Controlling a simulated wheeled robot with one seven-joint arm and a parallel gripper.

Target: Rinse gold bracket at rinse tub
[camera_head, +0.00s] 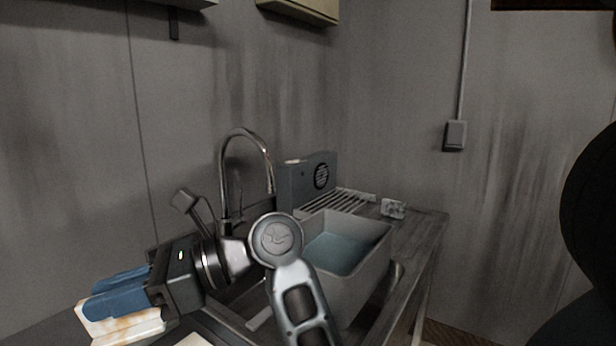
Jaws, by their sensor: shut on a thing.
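My gripper (122,292) is at the lower left, with blue fingers pointing left, and it is shut. A pale piece with rusty-brown patches (122,326) shows at the fingers, partly hidden by them. I cannot tell whether this is the gold bracket; no plainly gold part shows. The rinse tub (361,291) is a grey, box-shaped basin with bluish water (337,251) in it. It stands right of my gripper, well apart from the held piece. My arm hides part of the tub's left side.
A curved chrome faucet (240,135) rises behind my arm, left of the tub. Behind the tub are a grey box with a round grille (306,176) and a slatted rack (347,200). A small pale block (393,208) lies on the counter. Walls close the back and right.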

